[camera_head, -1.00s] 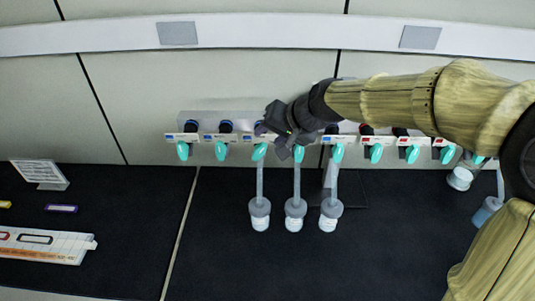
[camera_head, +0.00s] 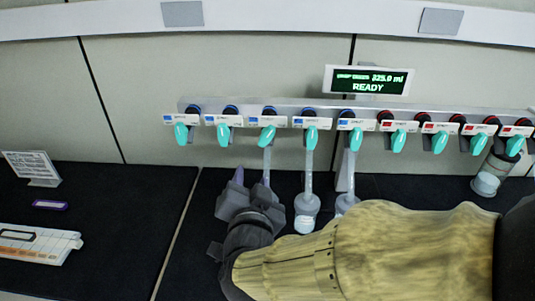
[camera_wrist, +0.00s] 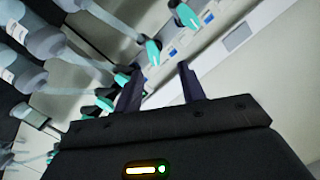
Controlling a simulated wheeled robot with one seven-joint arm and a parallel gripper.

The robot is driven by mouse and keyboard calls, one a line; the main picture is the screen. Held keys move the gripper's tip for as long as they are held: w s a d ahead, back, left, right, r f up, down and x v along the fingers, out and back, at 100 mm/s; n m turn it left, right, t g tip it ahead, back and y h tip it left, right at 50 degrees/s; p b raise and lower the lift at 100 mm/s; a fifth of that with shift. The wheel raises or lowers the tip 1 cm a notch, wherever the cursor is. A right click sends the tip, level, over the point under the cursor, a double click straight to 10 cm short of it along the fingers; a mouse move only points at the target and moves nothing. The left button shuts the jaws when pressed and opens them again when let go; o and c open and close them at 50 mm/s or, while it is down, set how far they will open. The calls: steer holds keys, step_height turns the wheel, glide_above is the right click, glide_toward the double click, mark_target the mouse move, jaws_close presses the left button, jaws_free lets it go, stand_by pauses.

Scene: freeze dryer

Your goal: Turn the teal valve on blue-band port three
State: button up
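The teal valve on blue-band port three (camera_head: 267,133), third from the left, hangs below its blue-marked label and looks slightly slanted. A pale stem runs down from it; the flask below is hidden by my gripper. My gripper (camera_head: 252,176) is open and empty, below and just left of that valve, fingers pointing up toward the manifold. Teal valves show near the fingertips there; I cannot tell which is port three.
Other blue-band teal valves (camera_head: 223,134) (camera_head: 312,134) flank it; red-band valves (camera_head: 399,140) continue right. A flask (camera_head: 306,213) hangs under port four, close to my gripper. A display (camera_head: 368,81) reads READY. A white rack (camera_head: 38,244) lies at left.

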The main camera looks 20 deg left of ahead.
mark_target(268, 136)
steer(key=s+d+t, duration=0.1)
steer(key=s+d+t+h, duration=0.1)
steer(key=shift+d+f+m+b, duration=0.1)
steer(key=shift+d+m+b, duration=0.3)
steer(key=p+x, duration=0.4)
steer(key=x, duration=1.3)
steer(key=shift+w+f, duration=0.1)
steer(key=shift+w, duration=0.1)
steer(key=shift+c, duration=0.2)
jaws_close()
